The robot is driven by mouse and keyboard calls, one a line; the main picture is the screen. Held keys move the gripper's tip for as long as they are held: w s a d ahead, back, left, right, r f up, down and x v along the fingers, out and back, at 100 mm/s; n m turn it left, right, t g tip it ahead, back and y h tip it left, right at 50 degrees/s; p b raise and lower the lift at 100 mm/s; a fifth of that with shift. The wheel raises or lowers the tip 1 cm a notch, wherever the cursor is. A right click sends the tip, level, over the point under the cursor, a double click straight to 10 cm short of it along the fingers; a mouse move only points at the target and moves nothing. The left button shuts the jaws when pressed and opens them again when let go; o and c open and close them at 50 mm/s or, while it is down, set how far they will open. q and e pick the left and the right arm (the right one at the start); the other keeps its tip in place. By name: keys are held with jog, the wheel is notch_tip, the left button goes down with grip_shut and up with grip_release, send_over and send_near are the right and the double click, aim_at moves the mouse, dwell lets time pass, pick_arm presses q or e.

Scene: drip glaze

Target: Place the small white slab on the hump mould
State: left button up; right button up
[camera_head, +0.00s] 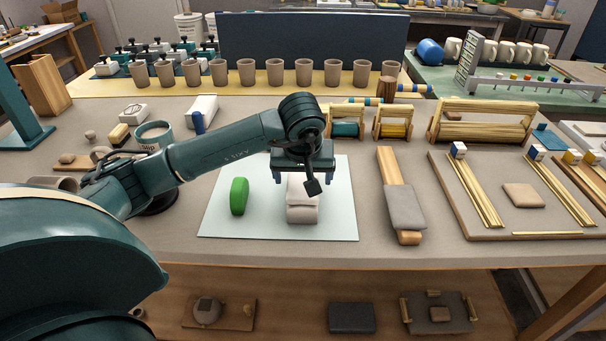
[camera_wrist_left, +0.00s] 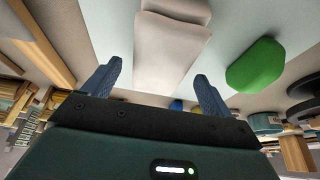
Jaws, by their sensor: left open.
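A pale pinkish-white piece (camera_head: 302,212) lies on the light board, with a crease or step across it. It looks like the small white slab, and I cannot tell whether a hump mould lies under part of it. In the left wrist view the piece (camera_wrist_left: 172,50) reaches toward the fingers, with the step near the top edge. My left gripper (camera_head: 303,180) is over its far end, pointing down. In the left wrist view the gripper (camera_wrist_left: 158,72) is open and empty, one finger to each side of the slab's near end. My right gripper is not in view.
The light board (camera_head: 340,225) also bears a green kidney-shaped tool (camera_head: 239,196). To the right are a wooden paddle with a grey cover (camera_head: 405,207) and a tray with a beige slab (camera_head: 523,195). Behind stands a row of brown cups (camera_head: 275,72) and wooden racks (camera_head: 485,121).

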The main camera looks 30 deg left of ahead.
pick_arm(q)
jog(key=shift+r, duration=0.3)
jog(key=v, duration=1.1)
jog(key=shift+r, duration=0.35)
jog(key=shift+s+d, duration=0.1)
jog(key=shift+s, duration=0.05)
